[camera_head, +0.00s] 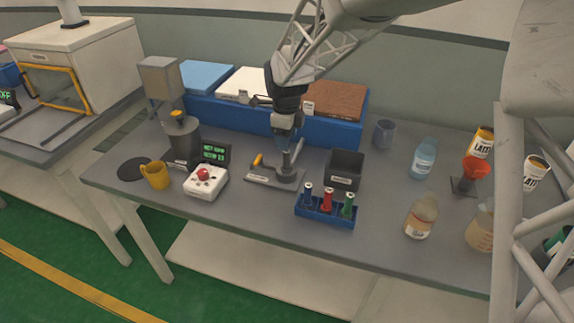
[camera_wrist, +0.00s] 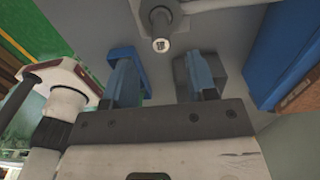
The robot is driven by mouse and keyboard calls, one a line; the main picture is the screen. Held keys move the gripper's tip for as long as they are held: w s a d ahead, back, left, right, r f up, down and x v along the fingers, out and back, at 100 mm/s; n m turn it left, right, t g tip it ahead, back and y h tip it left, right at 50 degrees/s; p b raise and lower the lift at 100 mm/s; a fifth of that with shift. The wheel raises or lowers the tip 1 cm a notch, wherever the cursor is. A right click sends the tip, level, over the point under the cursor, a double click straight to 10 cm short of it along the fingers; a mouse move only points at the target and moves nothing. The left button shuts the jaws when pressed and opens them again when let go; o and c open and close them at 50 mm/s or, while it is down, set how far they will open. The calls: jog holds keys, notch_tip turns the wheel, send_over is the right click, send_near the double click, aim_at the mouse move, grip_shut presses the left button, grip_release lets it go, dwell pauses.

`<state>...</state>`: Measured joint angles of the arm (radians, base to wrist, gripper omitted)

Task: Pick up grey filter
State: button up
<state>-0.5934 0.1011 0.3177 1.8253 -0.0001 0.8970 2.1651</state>
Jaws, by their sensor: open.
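A small grey upright piece with a round base (camera_head: 287,174) stands on a flat grey plate (camera_head: 262,177) near the middle of the table; I take it for the grey filter, though no label on it is legible. In the wrist view, its stem (camera_wrist: 161,22) rises towards me, with a pale round end, ahead of my fingertips. My gripper (camera_head: 285,147) is directly above or just behind this piece. In the wrist view my gripper (camera_wrist: 160,65) has its two bluish fingers apart, with nothing held between them.
A yellow-handled piece (camera_head: 257,160) is close on the left. A dark open bin (camera_head: 346,168) and a blue rack (camera_head: 325,213) with several vials stand to the right. A long blue tray (camera_head: 230,119) with blue, white and brown blocks lies behind. A red-buttoned white box (camera_head: 205,184) is front-left.

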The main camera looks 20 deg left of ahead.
aim_at(286, 157)
jog(key=shift+f, duration=1.3)
jog(key=shift+f, duration=2.6)
grip_shut()
